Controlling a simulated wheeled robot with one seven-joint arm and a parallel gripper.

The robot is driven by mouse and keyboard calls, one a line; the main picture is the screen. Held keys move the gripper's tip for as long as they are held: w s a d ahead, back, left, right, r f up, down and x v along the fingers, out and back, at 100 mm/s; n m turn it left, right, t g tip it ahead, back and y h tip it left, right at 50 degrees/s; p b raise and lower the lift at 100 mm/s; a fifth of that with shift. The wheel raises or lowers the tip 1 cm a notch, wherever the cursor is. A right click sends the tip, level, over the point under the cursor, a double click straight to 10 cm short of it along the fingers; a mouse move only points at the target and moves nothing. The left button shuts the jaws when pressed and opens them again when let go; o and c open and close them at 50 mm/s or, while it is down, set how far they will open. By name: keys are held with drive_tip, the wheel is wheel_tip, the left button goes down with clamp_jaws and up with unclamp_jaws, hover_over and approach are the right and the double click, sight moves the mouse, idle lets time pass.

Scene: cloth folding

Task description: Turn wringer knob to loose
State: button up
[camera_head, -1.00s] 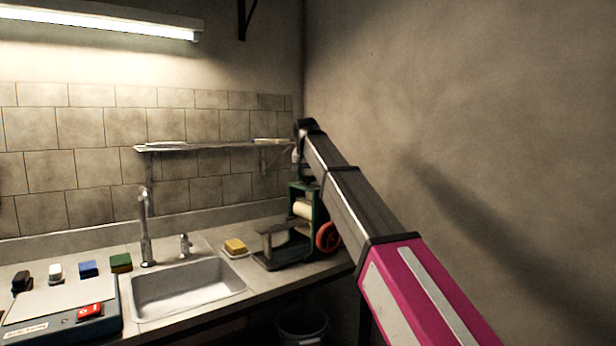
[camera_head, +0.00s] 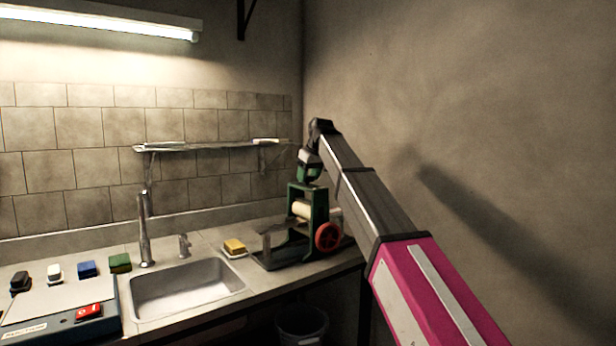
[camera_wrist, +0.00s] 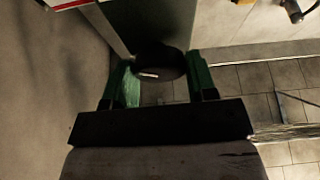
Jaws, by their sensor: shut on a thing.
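The wringer (camera_head: 319,205) has a green frame, pale rollers and a red handwheel (camera_head: 328,236), and stands at the right end of the counter. In the head view my gripper (camera_head: 308,181) points down at the top of the wringer frame. In the wrist view my gripper (camera_wrist: 159,72) has its two green fingers on either side of the dark round wringer knob (camera_wrist: 160,60) and is shut on it. In the head view the knob is hidden by the gripper. I cannot read the knob's setting.
A sink (camera_head: 188,288) with a tap (camera_head: 144,228) is left of the wringer. A yellow sponge (camera_head: 235,246) lies beside it. A wall shelf (camera_head: 205,147) is behind, and the right wall (camera_head: 470,130) is close to my arm. A bucket (camera_head: 302,325) stands below.

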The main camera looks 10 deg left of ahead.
drive_tip(key=n+g, duration=0.1)
drive_tip(key=n, duration=0.1)
drive_tip(key=n+g, duration=0.1)
drive_tip(key=n, duration=0.2)
drive_tip(key=n+y, duration=0.1)
drive_tip(key=n, duration=0.1)
drive_tip(key=shift+w+g, duration=0.3)
drive_tip(key=shift+g, duration=0.1)
drive_tip(key=n+g, duration=0.1)
drive_tip(key=n, duration=0.2)
drive_tip(key=n+g, duration=0.1)
drive_tip(key=n, duration=0.2)
drive_tip(key=shift+w+n+h, duration=0.1)
drive_tip(key=shift+n+h, duration=0.2)
drive_tip(key=shift+n, duration=0.1)
drive_tip(key=o, duration=0.9)
drive_tip(key=shift+r, duration=0.15)
